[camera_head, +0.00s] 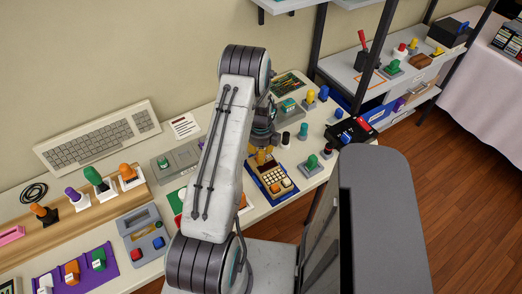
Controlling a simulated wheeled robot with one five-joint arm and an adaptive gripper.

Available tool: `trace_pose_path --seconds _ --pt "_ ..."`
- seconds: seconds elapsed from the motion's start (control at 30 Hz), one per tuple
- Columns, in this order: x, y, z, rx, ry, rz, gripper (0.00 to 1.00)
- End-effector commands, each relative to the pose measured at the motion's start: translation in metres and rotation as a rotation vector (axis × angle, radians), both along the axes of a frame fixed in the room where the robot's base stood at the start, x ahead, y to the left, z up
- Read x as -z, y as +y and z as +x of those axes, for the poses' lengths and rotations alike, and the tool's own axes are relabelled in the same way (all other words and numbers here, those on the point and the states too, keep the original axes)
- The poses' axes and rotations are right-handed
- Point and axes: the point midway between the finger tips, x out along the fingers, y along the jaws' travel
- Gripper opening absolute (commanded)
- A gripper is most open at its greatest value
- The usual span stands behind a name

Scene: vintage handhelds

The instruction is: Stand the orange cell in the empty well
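My gripper (263,140) points down over the back end of a dark blue handheld (287,192) with a cream keypad. Its fingers are small, dark and partly behind my arm, so I cannot tell whether they are open or shut. A yellow-orange upright piece (261,157) shows just below the gripper, at the handheld's back end. It may be the orange cell; I cannot tell whether it is gripped or stands in a well. The empty well cannot be made out; my arm and gripper hide part of that end.
Small upright pieces stand right of the handheld: a teal one (303,131), a yellow one (310,98) and a green knob (312,161). A red-and-black device (351,132) lies farther right. A keyboard (97,136) and a grey console (145,236) lie left. A shelf (340,71) stands behind.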

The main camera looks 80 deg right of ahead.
Motion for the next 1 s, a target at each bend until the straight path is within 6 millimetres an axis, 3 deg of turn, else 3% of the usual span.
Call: trace_pose_path --seconds 0.43,0.47,0.93,0.97,1.0 --pt "0.0066 -0.0012 0.0005 -0.001 0.000 -0.004 0.38" --pt "0.0066 -0.0012 0.0004 -0.001 0.000 -0.004 0.41" --pt "0.0066 -0.0008 0.0003 -0.001 0.000 -0.003 0.00" --pt "0.0066 -0.0008 0.0003 -0.001 0.000 -0.003 0.00" --pt "0.0067 -0.0008 0.0003 -0.001 0.000 -0.003 0.27"
